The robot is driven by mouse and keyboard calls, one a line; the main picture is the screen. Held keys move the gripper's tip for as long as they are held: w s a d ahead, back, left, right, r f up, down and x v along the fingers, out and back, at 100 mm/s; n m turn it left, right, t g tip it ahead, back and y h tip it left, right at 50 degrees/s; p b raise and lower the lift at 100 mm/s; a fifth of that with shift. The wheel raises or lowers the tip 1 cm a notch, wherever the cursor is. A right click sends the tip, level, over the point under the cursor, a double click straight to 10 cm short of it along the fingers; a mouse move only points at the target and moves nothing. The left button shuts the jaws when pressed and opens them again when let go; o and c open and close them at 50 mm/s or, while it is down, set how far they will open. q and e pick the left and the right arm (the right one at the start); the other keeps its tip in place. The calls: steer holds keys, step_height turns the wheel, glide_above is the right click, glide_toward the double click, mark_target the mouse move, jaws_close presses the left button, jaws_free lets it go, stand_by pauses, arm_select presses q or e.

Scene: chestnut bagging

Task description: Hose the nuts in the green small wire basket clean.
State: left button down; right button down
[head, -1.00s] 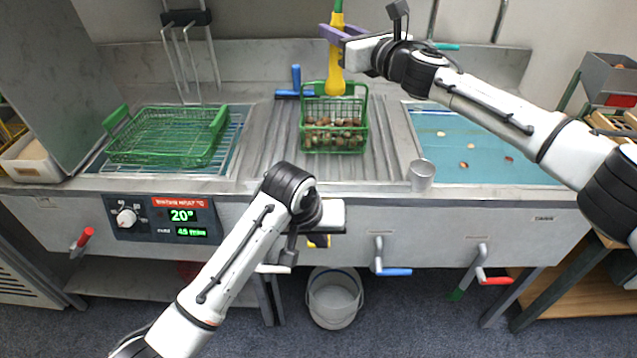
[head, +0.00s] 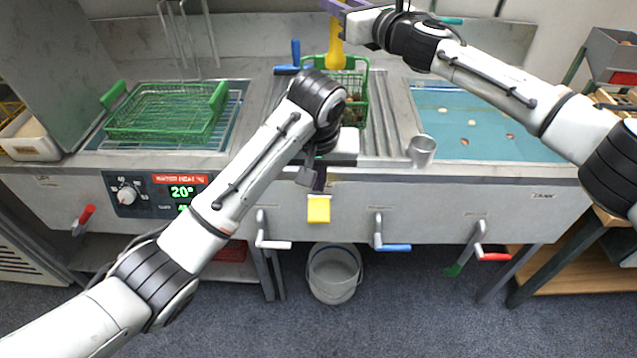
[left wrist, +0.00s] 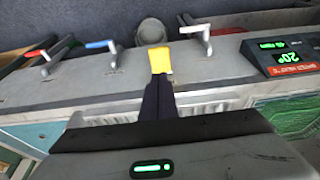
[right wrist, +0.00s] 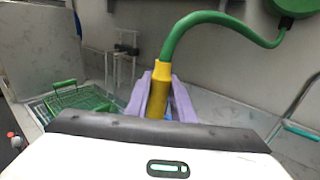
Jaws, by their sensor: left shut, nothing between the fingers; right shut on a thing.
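The green small wire basket (head: 362,100) stands on the ridged drainboard between two basins. My left arm covers its left and lower part in the head view, so most of the nuts are hidden. My right gripper (head: 340,7) is shut on the yellow spray nozzle (head: 336,48), which points down just above the basket. The nozzle and its green hose (right wrist: 205,18) also show in the right wrist view; no water is visible. My left gripper (head: 318,208) is shut and empty, its yellow tips in front of the sink's front panel. The white-handled lever (head: 268,242) is to its left, the blue-handled lever (head: 388,246) to its right.
A large green wire basket (head: 165,115) rests over the left basin. The right basin (head: 490,125) holds blue water with several floating pieces. A metal cup (head: 422,150) stands at the front edge. A red-handled lever (head: 490,255) is further right; a bucket (head: 334,272) stands below.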

arm_select(q)
glide_toward(319, 215)
steer(key=x, duration=0.5)
steer(key=shift+w, duration=0.15)
steer(key=shift+f, duration=0.55)
